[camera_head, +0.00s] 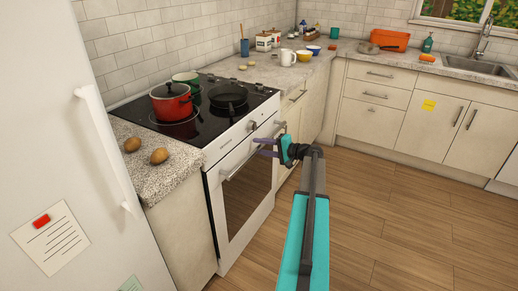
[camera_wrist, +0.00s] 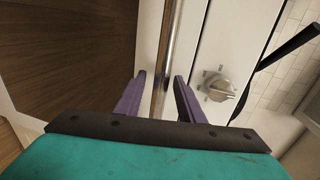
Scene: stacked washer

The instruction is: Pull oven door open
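The white oven (camera_head: 225,135) stands between two counter sections, and its door (camera_head: 243,195) with a dark window looks shut. A metal bar handle (camera_head: 236,167) runs along the door's top; it also shows in the wrist view (camera_wrist: 170,50). My gripper (camera_head: 264,147) is at the far part of the handle. In the wrist view, the purple fingers of my gripper (camera_wrist: 159,95) are apart, with the bar running between them and a gap on each side. The lower end of the bar is hidden behind my gripper's body.
A control knob (camera_wrist: 218,88) sits close beside the right finger in the wrist view. A red pot (camera_head: 171,101), a green pot (camera_head: 187,79) and a black pan (camera_head: 228,95) stand on the hob. A white fridge (camera_head: 80,140) is at left. The wooden floor (camera_head: 400,215) is clear at right.

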